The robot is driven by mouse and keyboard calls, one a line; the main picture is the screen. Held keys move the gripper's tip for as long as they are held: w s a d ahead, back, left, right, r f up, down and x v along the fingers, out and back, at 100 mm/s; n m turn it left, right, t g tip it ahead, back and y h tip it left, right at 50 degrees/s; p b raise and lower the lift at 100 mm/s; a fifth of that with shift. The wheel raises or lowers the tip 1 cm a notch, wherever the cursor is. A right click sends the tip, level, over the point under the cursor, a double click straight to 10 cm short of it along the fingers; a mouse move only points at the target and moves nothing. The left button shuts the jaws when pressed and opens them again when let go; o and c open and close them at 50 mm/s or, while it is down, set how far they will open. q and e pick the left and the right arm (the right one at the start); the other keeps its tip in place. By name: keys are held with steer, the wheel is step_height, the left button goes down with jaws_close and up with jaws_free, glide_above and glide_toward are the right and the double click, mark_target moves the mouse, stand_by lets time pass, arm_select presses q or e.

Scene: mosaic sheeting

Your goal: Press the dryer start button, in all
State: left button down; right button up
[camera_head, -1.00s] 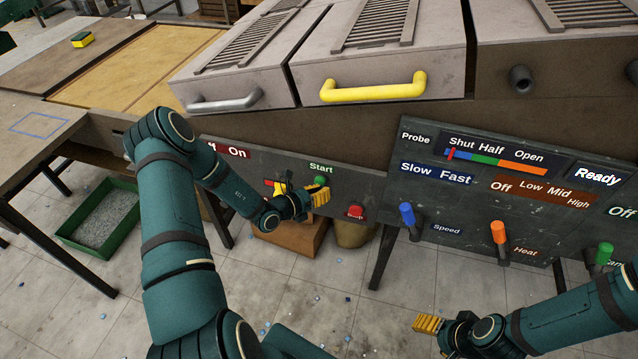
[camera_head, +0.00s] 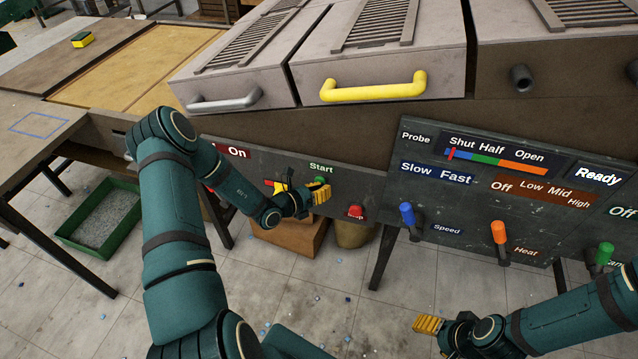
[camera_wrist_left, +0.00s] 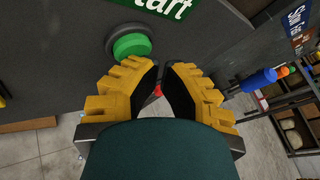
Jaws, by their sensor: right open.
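The green start button (camera_head: 319,181) sits under the "Start" label on the dark panel. My left gripper (camera_head: 321,194) has its yellow fingertips just in front of and below it, partly covering it. In the left wrist view the round green button (camera_wrist_left: 131,45) lies just beyond the left fingertip, and the fingertips (camera_wrist_left: 160,68) are close together with a narrow gap narrowing toward the tips. Whether they touch the button, I cannot tell. No object shows between them. My right gripper (camera_head: 428,324) is open and empty at the lower right, away from the panel.
A red stop button (camera_head: 356,212) is right of the start button. Blue (camera_head: 407,214), orange (camera_head: 499,232) and green (camera_head: 604,252) levers stick out of the right panel. A yellow handle (camera_head: 373,88) is above. A green tray (camera_head: 127,222) stands on the floor at left.

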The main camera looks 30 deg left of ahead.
arm_select(q)
steer(key=shift+s, duration=0.1)
steer(key=shift+s+d+p, duration=0.25)
steer(key=shift+s+p, duration=0.2)
steer(key=shift+s, duration=0.35)
steer(key=s+p, duration=0.1)
steer(key=s, duration=0.1)
steer(key=s+d+p, duration=0.1)
steer(key=s, duration=0.2)
stand_by(0.3)
steer(key=shift+w, duration=0.1)
stand_by(0.6)
